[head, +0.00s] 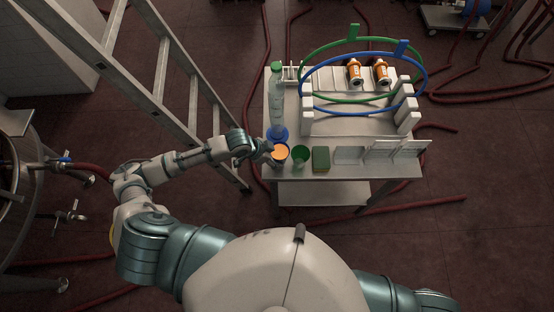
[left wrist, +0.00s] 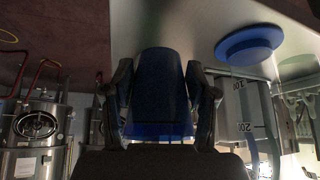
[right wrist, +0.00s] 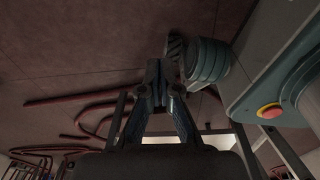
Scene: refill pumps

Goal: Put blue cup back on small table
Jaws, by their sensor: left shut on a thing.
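The blue cup (head: 280,153), with orange contents, is upright at the front left corner of the small table (head: 345,172). My left gripper (head: 268,152) is shut on it from the left. In the left wrist view the blue cup (left wrist: 160,88) sits between the two fingers of the gripper (left wrist: 160,98). I cannot tell whether its base touches the table top. My right gripper (right wrist: 161,82) shows in the right wrist view with its fingers together and nothing between them. It is not visible in the head view.
A blue round object (head: 278,133) stands just behind the cup. A rack with green and blue hoops (head: 365,114) stands behind. A ladder (head: 163,62) leans left.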

